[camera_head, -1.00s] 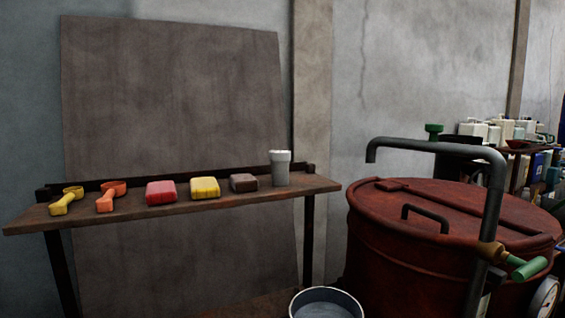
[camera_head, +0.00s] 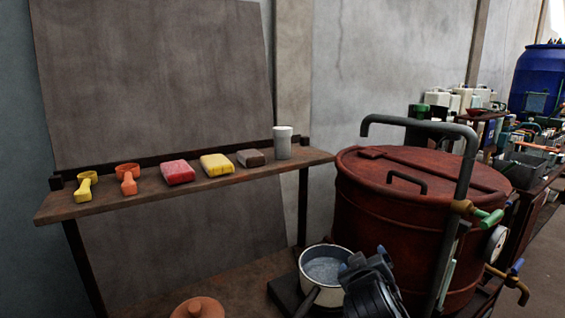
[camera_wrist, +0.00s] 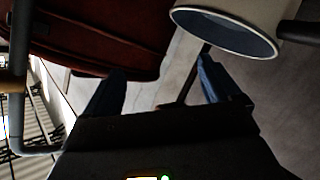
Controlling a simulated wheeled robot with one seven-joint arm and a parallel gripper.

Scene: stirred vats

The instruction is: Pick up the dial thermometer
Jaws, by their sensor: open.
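A round white-faced dial (camera_head: 495,245) shows at the right side of the red vat, partly hidden by the bent grey pipe. It looks mounted there; I cannot tell whether it is the dial thermometer. No other dial is clear in either view. My gripper (camera_head: 365,260) is at the bottom of the head view, beside the white pot and in front of the vat, left of the dial and apart from it. In the wrist view, my gripper (camera_wrist: 160,88) has its two blue fingers wide apart with nothing held between them.
The red lidded vat (camera_head: 390,225) stands close to my gripper. A white pot (camera_head: 345,258) with liquid is beside it and shows in the wrist view (camera_wrist: 185,17). A wooden shelf (camera_head: 110,203) holds scoops, coloured blocks and a grey cup. A cluttered bench (camera_head: 545,180) is at right.

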